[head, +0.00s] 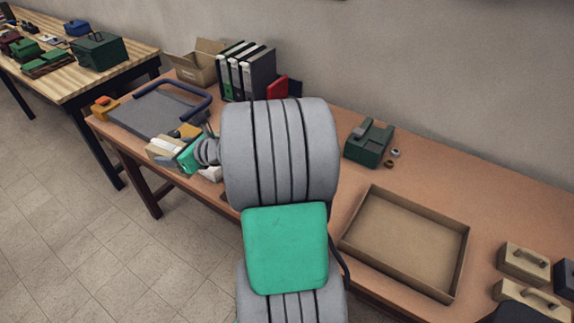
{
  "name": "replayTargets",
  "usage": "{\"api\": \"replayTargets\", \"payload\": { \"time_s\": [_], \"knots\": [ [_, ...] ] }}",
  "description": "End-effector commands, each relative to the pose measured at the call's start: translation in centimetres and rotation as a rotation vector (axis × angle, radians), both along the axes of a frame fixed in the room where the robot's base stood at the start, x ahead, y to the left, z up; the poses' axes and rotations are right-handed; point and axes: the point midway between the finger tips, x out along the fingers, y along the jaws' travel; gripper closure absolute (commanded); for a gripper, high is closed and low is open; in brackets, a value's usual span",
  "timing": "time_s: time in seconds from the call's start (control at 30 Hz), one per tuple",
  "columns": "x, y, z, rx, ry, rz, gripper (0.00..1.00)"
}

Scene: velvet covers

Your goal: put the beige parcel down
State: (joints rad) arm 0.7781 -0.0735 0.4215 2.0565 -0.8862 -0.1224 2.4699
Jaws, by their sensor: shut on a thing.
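The beige parcel (163,155) is at the left front part of the brown table, near its front edge. My gripper (186,148) is beside it at its right end and is shut on it. My grey arm with its green panels comes from the front and hides part of the gripper and the tabletop behind it. The fingertips are small and partly covered, and I cannot tell whether the parcel touches the table.
A grey tray with blue handles (158,112) lies just behind the parcel. An open carton (196,64) and binders (246,72) stand at the back. A shallow cardboard tray (462,262), a green device (369,144) and beige handled blocks (522,264) are right.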

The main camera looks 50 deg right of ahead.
Motion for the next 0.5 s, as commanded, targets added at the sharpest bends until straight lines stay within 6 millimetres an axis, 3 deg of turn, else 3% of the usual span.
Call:
{"api": "replayTargets", "payload": {
  "time_s": [0.03,0.2,0.33,0.5],
  "knots": [
    [0.0,-3.6,1.3,-0.005,-0.005,-0.027,1.00],
    [-2.3,-13.5,4.9,-0.004,-0.002,-0.078,1.00],
    [-4.5,-18.1,6.5,-0.003,-0.001,-0.104,1.00],
    [-5.9,-20.6,7.0,0.001,-0.001,-0.115,1.00]
  ]
}}
